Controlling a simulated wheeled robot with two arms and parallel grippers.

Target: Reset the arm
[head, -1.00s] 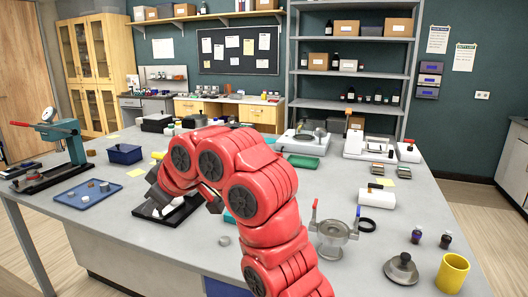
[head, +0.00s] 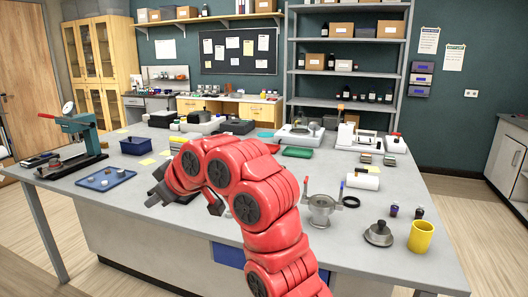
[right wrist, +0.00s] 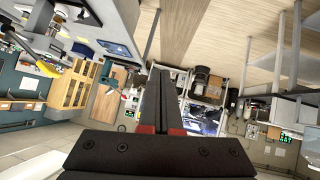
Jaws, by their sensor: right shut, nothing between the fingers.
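My right arm, red with dark round joint caps, reaches up over the front of the grey table (head: 330,255) in the head view. Its dark right gripper (head: 153,200) is at the left end of the bent arm, near the table's front edge. The right wrist view shows the two black fingers (right wrist: 160,75) pressed together with nothing between them. The wrist picture is strongly tilted. My left gripper is in neither view.
A blue tray (head: 105,179) and a green press (head: 82,130) stand left of the gripper. A metal flanged vessel (head: 321,207), a round metal lid (head: 378,234) and a yellow cup (head: 421,237) stand to the right. Shelves (head: 348,75) stand behind.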

